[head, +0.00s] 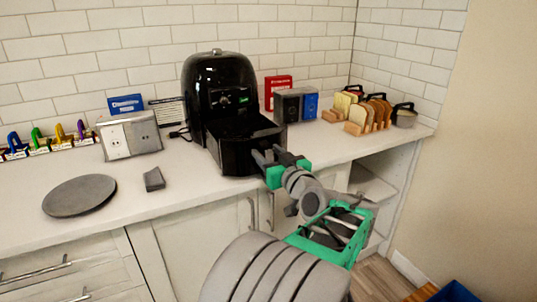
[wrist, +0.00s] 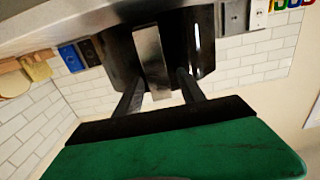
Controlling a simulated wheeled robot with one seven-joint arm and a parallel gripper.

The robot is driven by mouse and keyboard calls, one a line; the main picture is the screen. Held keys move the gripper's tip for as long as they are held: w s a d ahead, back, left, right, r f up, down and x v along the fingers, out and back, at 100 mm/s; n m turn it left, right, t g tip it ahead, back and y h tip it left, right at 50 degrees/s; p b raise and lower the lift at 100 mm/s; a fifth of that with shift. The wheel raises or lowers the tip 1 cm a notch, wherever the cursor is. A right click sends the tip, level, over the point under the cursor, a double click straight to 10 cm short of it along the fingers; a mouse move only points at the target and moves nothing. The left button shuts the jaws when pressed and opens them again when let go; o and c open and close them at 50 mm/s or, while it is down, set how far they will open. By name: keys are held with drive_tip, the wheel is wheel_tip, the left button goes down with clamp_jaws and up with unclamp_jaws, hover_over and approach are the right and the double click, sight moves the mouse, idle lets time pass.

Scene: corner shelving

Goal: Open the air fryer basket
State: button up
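The black air fryer (head: 219,85) stands on the counter against the tiled wall. Its basket (head: 243,154) sticks out of the front of the body, with the dark inside showing from above. My gripper (head: 263,156) is at the basket's front. In the wrist view, the grey basket handle (wrist: 152,58) lies between the two fingers of my gripper (wrist: 160,78). The fingers stand apart, with gaps visible beside the handle. The handle is hidden behind my gripper in the head view.
A grey round plate (head: 79,195) and a small dark block (head: 154,179) lie on the counter left of the fryer. A grey speaker-like box (head: 292,105) and bread racks (head: 371,113) stand to the right. Open shelves (head: 373,184) are below the right counter end.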

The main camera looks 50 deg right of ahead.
drive_tip(key=v, duration=0.7)
drive_tip(key=shift+s+a+b, duration=0.15)
drive_tip(key=shift+s+b, duration=0.2)
drive_tip(key=shift+s, duration=0.05)
